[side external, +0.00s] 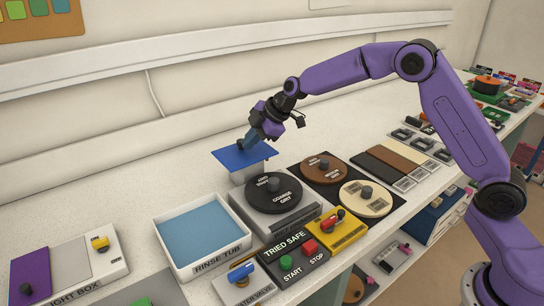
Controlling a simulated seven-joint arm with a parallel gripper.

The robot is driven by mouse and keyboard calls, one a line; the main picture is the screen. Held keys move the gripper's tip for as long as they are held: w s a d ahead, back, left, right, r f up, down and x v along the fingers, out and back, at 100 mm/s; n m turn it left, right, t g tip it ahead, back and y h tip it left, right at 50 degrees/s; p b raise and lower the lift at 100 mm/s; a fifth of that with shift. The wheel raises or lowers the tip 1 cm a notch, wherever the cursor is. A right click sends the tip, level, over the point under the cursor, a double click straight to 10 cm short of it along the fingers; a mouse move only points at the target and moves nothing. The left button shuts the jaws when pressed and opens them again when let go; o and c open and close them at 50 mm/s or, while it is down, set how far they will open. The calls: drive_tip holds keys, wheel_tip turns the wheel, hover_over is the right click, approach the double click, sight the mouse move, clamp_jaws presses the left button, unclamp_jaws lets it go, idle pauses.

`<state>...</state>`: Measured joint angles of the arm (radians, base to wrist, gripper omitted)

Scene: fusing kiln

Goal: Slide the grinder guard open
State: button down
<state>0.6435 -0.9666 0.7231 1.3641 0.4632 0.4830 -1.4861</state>
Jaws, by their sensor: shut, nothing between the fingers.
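The grinder (240,222) is a grey box with a round black disc (290,198) on top, labelled "COARSE GRIT". A flat blue plate (226,158), which looks like the grinder guard, stands behind the disc over a pale block. The black disc is uncovered. My gripper (246,144) is shut, with its fingers pointing down at the top of the blue plate. I cannot tell whether the fingertips touch the plate or a small part on it. The fingers hide some of the plate's middle and back.
A brown disc (318,162) and a cream disc (380,207) lie on a black mat right of the grinder. In front are a green-and-red button panel (282,246), a yellow switch box (348,237) and a blue-handled valve (240,288). The rinse tub (159,229) stands left.

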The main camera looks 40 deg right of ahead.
drive_tip(key=shift+w, duration=0.45)
